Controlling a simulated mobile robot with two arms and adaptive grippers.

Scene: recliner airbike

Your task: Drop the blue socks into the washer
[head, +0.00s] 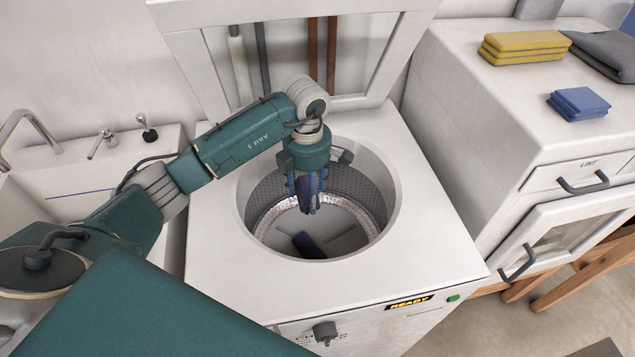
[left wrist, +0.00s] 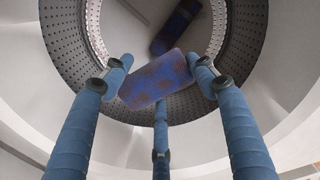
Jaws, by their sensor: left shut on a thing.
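The washer (head: 440,258) is a white top-loader with its lid raised and its round drum open. My left gripper (head: 307,200) points straight down in the mouth of the drum. It is shut on a blue sock (left wrist: 156,82) with brownish patches, which shows between its blue fingers in the left wrist view. A second dark blue sock (head: 308,244) lies on the drum floor below the gripper; it also shows in the left wrist view (left wrist: 175,27). My right gripper is not in either view.
A white sink (head: 70,180) with taps stands to the left. A white dryer cabinet on the right holds folded yellow cloths (head: 524,45), folded blue cloths (head: 579,103) and a grey folded towel (head: 606,53). The raised lid (head: 180,60) stands behind the drum.

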